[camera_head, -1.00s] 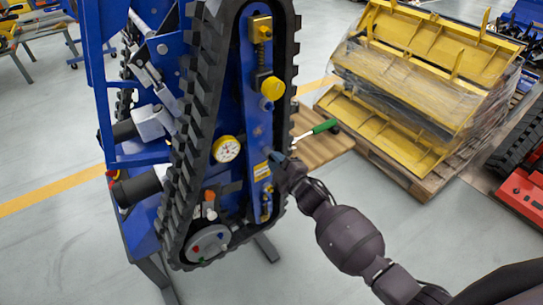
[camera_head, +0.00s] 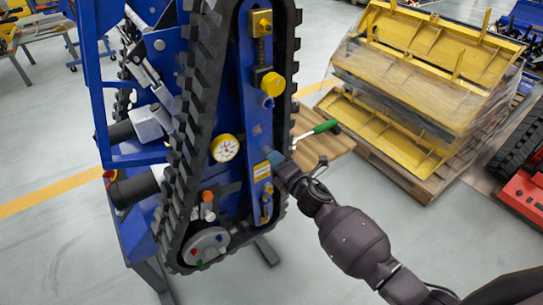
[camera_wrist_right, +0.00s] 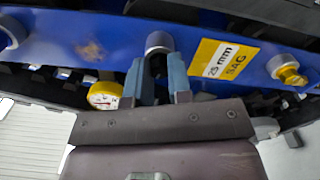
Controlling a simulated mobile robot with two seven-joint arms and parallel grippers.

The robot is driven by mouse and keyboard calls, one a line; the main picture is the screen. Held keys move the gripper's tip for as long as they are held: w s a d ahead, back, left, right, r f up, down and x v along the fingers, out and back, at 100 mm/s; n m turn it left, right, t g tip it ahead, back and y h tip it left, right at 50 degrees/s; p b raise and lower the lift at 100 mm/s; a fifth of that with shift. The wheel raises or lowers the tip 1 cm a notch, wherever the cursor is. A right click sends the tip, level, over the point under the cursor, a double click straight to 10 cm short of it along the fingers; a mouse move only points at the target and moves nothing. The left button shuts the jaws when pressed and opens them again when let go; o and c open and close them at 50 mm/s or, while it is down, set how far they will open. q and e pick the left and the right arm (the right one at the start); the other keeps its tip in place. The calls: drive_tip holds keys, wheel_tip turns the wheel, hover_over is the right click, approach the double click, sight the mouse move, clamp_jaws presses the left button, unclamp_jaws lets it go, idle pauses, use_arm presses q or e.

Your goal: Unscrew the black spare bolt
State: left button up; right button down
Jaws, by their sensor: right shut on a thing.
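My right gripper (camera_head: 276,160) is at the blue side plate (camera_head: 256,125) inside the black track, just below the green-handled tool as pictured. In the right wrist view its two blue-grey fingers (camera_wrist_right: 160,78) point at a round grey boss (camera_wrist_right: 159,42) on the plate. They are shut on a dark piece between them, which I take as the black spare bolt (camera_wrist_right: 158,64). It is mostly hidden by the fingers, and I cannot tell whether it is still in the boss. My left gripper is not in view.
A yellow "25 mm SAG" label (camera_wrist_right: 224,59) is right of the fingers. A dial gauge (camera_head: 225,148) and yellow knob (camera_head: 273,84) are nearby. Yellow parts (camera_head: 420,70) are stacked on a pallet at right.

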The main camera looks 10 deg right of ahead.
drive_tip(key=n+b, duration=0.1)
drive_tip(key=n, duration=0.9)
drive_tip(key=shift+s, duration=0.15)
drive_tip(key=shift+s+d, duration=0.1)
drive_tip(key=shift+s+d, duration=0.1)
drive_tip(key=shift+s, duration=0.2)
drive_tip(key=shift+s+d, duration=0.15)
drive_tip(key=shift+s, duration=0.15)
drive_tip(key=shift+s+d, duration=0.1)
drive_tip(key=shift+s, duration=0.25)
